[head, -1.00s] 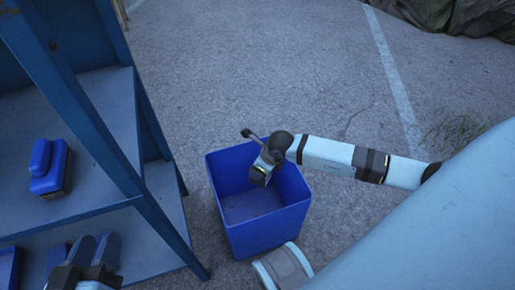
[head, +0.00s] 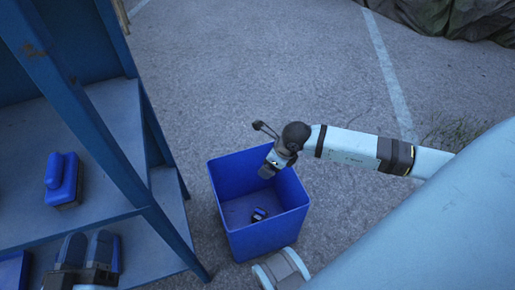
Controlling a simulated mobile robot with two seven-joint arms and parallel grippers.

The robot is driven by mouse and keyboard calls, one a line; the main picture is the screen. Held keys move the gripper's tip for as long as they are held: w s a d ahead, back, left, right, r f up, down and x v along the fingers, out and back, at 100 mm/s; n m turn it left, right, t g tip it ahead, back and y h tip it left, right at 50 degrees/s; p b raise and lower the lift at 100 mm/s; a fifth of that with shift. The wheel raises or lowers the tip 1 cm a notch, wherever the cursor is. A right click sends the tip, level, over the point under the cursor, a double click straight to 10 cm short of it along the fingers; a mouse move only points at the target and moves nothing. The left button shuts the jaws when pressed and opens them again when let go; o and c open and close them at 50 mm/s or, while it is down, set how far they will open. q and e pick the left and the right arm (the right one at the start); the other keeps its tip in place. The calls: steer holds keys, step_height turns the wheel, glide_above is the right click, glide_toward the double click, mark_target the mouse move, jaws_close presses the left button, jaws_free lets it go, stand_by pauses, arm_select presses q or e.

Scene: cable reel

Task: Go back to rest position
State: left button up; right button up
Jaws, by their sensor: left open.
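My left gripper (head: 87,246) is at the bottom left, in front of the lower shelf. Its two dark fingers stand apart with nothing seen between them. My right arm reaches in from the right, and its gripper (head: 270,166) hangs over the blue bin (head: 262,246) near its far rim. Its fingertips are too small and dark to tell whether they are open or shut. A small dark item (head: 260,214) with a pale patch lies on the bin floor, apart from that gripper.
A blue shelf unit (head: 112,130) stands at the left, with a blue block-like item (head: 62,180) on its upper visible shelf. Another blue item (head: 14,270) is partly visible lower down. Grey paving behind the bin is clear. A dark covered heap (head: 470,18) is at the top right.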

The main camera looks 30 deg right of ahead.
steer(key=shift+p+v, duration=0.35)
steer(key=shift+v, duration=1.45)
